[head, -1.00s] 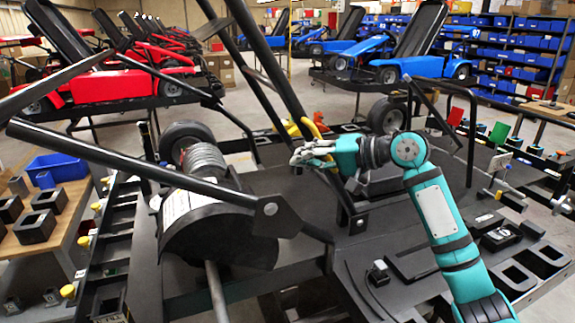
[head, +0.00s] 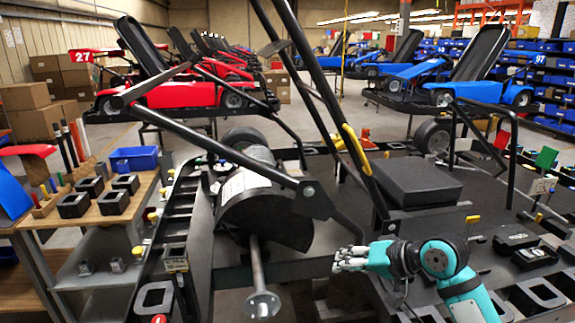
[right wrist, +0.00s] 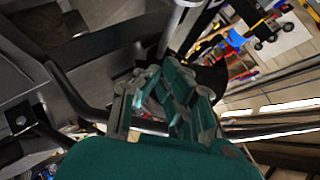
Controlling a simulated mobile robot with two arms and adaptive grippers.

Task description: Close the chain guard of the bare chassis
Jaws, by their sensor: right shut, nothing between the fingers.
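The bare chassis is a black tubular frame (head: 235,164) with a flat deck, in the middle of the head view. A dark rounded cover with a pale label (head: 285,220), apparently the chain guard, sits on its near left side; I cannot tell how far open it is. A grey axle with a round hub (head: 262,303) sticks out below it. My right gripper (head: 338,260) is shut and empty, to the right of the cover and apart from it in the picture. Its fingers also show in the right wrist view (right wrist: 165,105), near a grey rod (right wrist: 178,25). My left gripper is out of view.
A wooden bench (head: 118,215) with black blocks and a blue bin (head: 134,159) stands at left. A black box (head: 408,183) sits on the deck behind my right arm. Red and blue karts on stands fill the back. Black tubes cross above the cover.

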